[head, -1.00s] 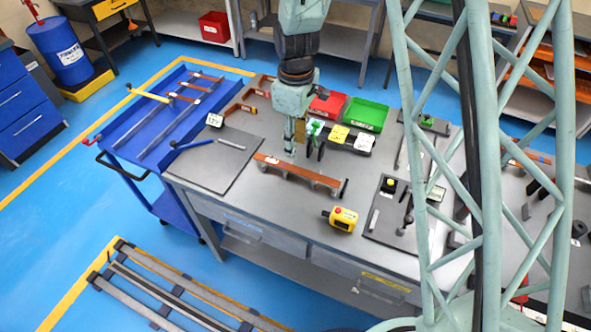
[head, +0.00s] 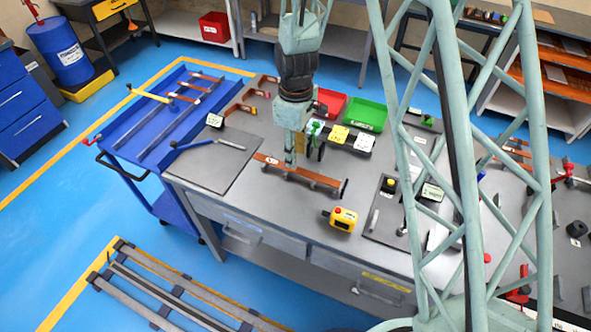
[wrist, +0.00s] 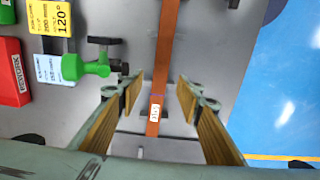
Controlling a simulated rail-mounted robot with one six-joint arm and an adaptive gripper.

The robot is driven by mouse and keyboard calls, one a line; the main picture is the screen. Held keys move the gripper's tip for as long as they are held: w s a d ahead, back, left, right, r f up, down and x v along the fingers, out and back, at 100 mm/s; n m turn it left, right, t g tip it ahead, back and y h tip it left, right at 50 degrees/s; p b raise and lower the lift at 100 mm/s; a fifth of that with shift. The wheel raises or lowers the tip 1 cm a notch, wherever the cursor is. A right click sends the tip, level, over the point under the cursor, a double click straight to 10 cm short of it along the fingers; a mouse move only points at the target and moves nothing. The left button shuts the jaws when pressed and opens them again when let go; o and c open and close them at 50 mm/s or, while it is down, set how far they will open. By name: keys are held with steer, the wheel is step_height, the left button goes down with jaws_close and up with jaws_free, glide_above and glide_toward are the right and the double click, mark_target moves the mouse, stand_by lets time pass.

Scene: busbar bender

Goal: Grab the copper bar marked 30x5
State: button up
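A copper bar (head: 318,178) lies on low dark supports on the grey workbench, running from upper left to lower right. In the wrist view the copper bar (wrist: 169,40) runs up the picture and carries a small white label (wrist: 155,113), too small to read surely. My gripper (head: 290,163) is low over the left part of this bar. In the wrist view my gripper (wrist: 157,90) is open, with its yellow-padded fingers on either side of the bar and visible gaps to it. In the head view my gripper hides part of the bar.
Red (head: 330,103) and green (head: 364,114) bins stand behind. A yellow pendant (head: 342,219) lies in front. Other copper bars lie at the bench's back left.

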steer(key=shift+f, duration=0.1)
steer(key=shift+f, duration=2.5)
steer(key=shift+a, duration=0.1)
jaws_close()
steer(key=shift+r, duration=0.1)
step_height(320, 180, up, 18)
steer(key=shift+p, duration=0.3)
stand_by(0.3)
